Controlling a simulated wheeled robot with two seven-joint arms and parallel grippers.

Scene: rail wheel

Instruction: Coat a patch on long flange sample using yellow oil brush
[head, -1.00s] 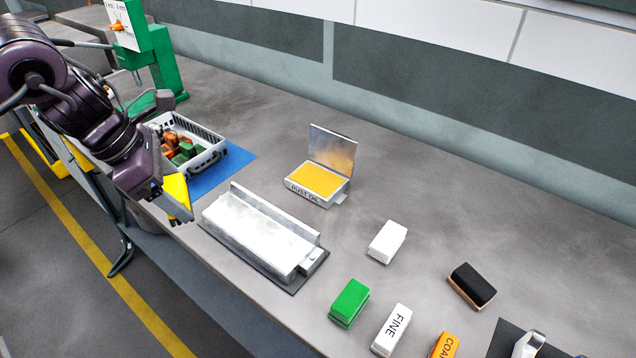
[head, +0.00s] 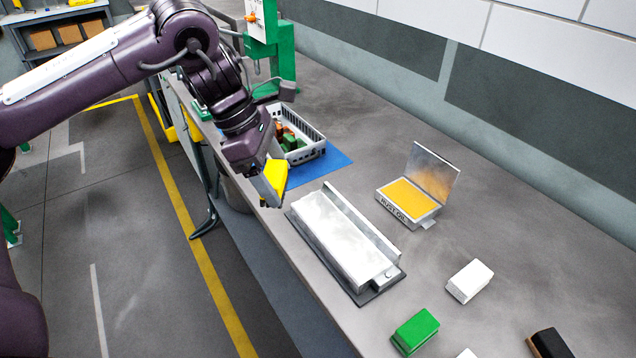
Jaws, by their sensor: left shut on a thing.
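The long flange sample (head: 345,237) is a bright metal bar with a raised back edge, lying on a dark base on the bench. My left gripper (head: 272,190) is shut on a yellow brush (head: 274,175), near the far left end of the sample and apart from it in the picture. The brush's working face is hard to make out. An open tin marked RUST OIL (head: 408,202), with a yellow-orange pad and its lid up, stands to the right behind the sample. My right gripper is not in view.
A grey basket (head: 305,150) with green and orange pieces stands on a blue mat (head: 328,168) behind the gripper. A green stand (head: 280,60) is farther back. White (head: 469,281), green (head: 415,331) and black (head: 549,343) blocks lie at the front right.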

